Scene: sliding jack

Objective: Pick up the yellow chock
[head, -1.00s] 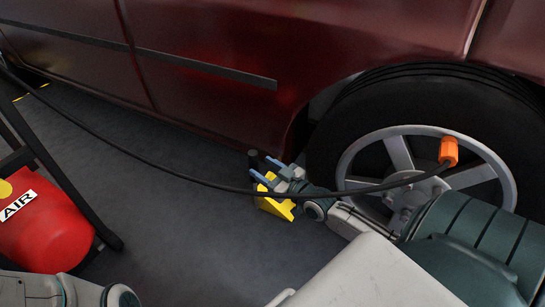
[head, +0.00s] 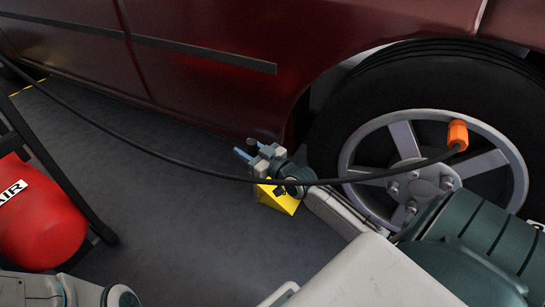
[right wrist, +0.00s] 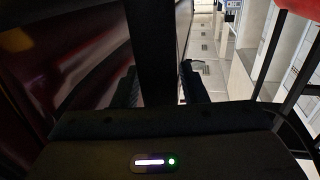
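The yellow chock (head: 280,202) sits on the grey floor in front of the wheel in the head view, partly hidden behind my right gripper and wrist. My right gripper (head: 246,149) is just above it in the picture, with its fingertips pointing left, past the chock. Its two fingers are apart, with no yellow between them. The right wrist view shows the two dark fingers (right wrist: 160,88) spread, with a dark upright band between or beyond them that I cannot identify. The chock is not clear in that view. My left gripper is not in view.
The dark red car (head: 200,55) and its wheel (head: 408,178) stand close behind and to the right. A black hose (head: 150,153) with an orange end (head: 457,135) crosses in front of my right wrist. A red air tank (head: 40,225) stands left. The floor between is clear.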

